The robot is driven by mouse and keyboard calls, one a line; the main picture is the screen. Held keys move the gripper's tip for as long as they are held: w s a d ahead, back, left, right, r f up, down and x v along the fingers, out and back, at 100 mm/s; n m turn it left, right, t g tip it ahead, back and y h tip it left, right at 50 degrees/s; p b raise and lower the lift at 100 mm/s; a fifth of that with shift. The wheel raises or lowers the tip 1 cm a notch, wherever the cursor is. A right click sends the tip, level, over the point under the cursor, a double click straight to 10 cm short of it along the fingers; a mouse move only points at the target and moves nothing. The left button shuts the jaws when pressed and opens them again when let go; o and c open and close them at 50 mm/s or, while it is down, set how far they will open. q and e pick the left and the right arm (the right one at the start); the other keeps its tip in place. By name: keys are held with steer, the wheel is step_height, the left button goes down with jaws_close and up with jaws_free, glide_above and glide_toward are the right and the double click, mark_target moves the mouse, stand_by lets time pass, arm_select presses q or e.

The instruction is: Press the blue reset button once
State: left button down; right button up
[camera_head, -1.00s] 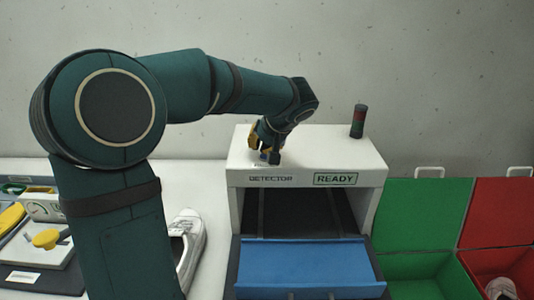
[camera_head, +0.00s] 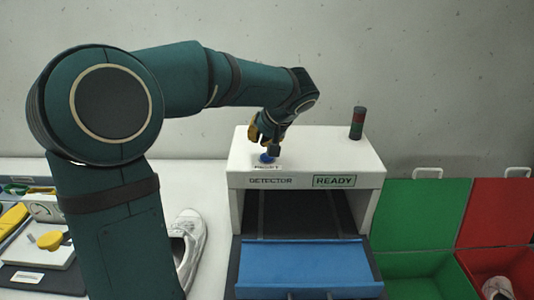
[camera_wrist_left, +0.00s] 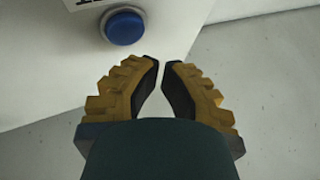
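The blue reset button (camera_head: 266,158) sits on the white top of the detector (camera_head: 320,150), near its front left. In the left wrist view the blue button (camera_wrist_left: 124,27) shows whole, in a grey ring, beside a partly cut-off label. My left gripper (camera_head: 264,143) is just above and behind the button, apart from it. In the left wrist view its yellow and black fingers (camera_wrist_left: 162,64) lean together, tips almost meeting, with nothing between them. The button lies ahead and left of the tips there. My right gripper is in neither view.
The detector's front sign reads READY (camera_head: 334,181). A dark signal light (camera_head: 357,122) stands on its right rear. A blue tray (camera_head: 305,265) is at its opening. Green (camera_head: 415,265) and red (camera_head: 500,258) bins are right. A white shoe (camera_head: 188,240) lies left, partly behind my arm.

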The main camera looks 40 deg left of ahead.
mark_target(262, 154)
arm_select(q)
steer(key=shift+r+p, duration=1.1)
steer(key=shift+r, duration=0.95)
